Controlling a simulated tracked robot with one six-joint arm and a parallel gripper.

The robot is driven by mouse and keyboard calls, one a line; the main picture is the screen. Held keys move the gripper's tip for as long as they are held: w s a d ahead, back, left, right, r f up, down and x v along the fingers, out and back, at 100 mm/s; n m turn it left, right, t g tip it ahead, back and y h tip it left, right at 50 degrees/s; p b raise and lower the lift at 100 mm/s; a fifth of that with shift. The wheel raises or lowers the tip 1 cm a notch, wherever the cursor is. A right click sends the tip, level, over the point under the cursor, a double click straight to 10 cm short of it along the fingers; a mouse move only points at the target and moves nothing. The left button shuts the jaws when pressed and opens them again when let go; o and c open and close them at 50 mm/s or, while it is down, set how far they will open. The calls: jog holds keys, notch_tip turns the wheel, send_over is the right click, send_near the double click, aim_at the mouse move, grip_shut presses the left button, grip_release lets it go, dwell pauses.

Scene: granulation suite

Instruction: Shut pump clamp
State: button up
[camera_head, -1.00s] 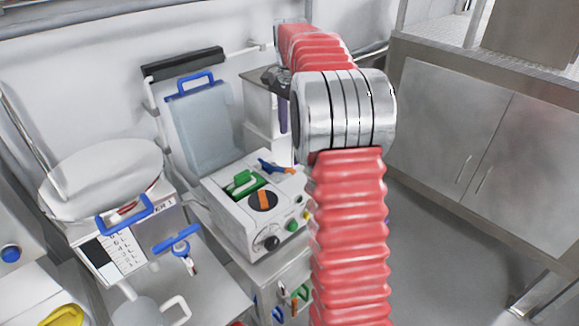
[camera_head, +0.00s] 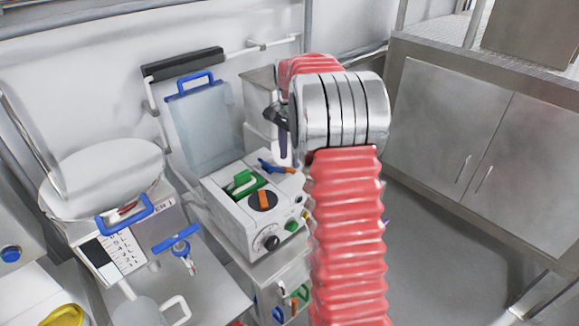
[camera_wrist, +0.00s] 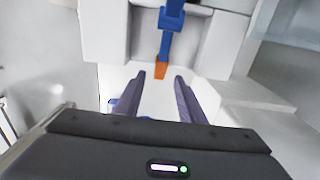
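The white pump (camera_head: 235,215) stands on a steel cabinet, with a green handle, an orange-marked dial and several knobs. A blue lever with an orange tip (camera_head: 272,166), probably the clamp, is at its back top edge. In the wrist view the blue lever (camera_wrist: 166,38) points down the picture, its orange tip just beyond the gap between my fingertips. My gripper (camera_wrist: 160,77) is open, its two dark fingers apart with nothing between them. In the head view one finger shows just above the lever; my arm hides the rest.
A blue-handled clear container (camera_head: 205,125) hangs behind the pump. A scale-marked unit with a white round top (camera_head: 100,175) and blue handles stands at left. Steel cupboards (camera_head: 450,130) stand at right, with open floor before them.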

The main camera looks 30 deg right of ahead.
aim_at(290, 168)
jog(key=shift+f, duration=2.25)
jog(key=shift+c, duration=0.6)
grip_shut()
jog(key=shift+a, duration=0.1)
